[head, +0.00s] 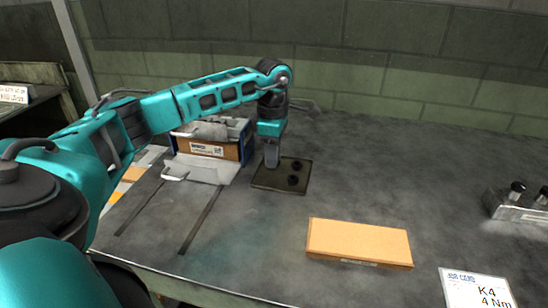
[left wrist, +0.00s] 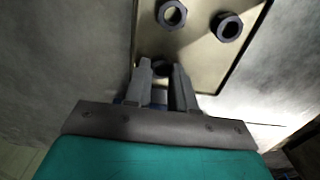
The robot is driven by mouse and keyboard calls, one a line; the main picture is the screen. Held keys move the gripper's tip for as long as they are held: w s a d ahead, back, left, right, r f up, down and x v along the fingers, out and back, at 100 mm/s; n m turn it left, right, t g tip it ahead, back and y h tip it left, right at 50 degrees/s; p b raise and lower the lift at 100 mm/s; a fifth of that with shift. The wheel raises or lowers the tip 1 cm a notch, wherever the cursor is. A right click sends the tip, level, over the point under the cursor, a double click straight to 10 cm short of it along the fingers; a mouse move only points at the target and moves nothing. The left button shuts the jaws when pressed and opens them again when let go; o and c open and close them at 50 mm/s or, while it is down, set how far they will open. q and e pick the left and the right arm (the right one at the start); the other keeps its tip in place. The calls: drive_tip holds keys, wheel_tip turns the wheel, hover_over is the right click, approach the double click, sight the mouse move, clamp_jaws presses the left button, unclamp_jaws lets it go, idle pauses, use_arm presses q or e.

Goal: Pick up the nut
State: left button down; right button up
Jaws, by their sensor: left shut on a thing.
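A flat dark tray (head: 273,184) lies on the workbench, and two dark nuts (head: 296,166) (head: 293,181) rest on its right part. In the left wrist view, these two nuts (left wrist: 172,15) (left wrist: 227,27) lie on the tray (left wrist: 205,58) beyond my fingers. My left gripper (head: 271,164) points down over the tray's back left part. Its fingers (left wrist: 161,72) are shut on a third dark nut (left wrist: 161,68), mostly hidden between the fingertips. I cannot tell whether this nut touches the tray. My right gripper is not in view.
An orange-tan block (head: 358,242) lies at the front. A labelled card (head: 478,290) and a metal holder with dark-topped pieces (head: 520,208) are at the right. The bench between the tray and holder is clear.

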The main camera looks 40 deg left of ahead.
use_arm(q)
wheel_tip(320, 180, up, 20)
drive_tip(key=p, duration=0.3)
drive_tip(key=shift+p, duration=0.4)
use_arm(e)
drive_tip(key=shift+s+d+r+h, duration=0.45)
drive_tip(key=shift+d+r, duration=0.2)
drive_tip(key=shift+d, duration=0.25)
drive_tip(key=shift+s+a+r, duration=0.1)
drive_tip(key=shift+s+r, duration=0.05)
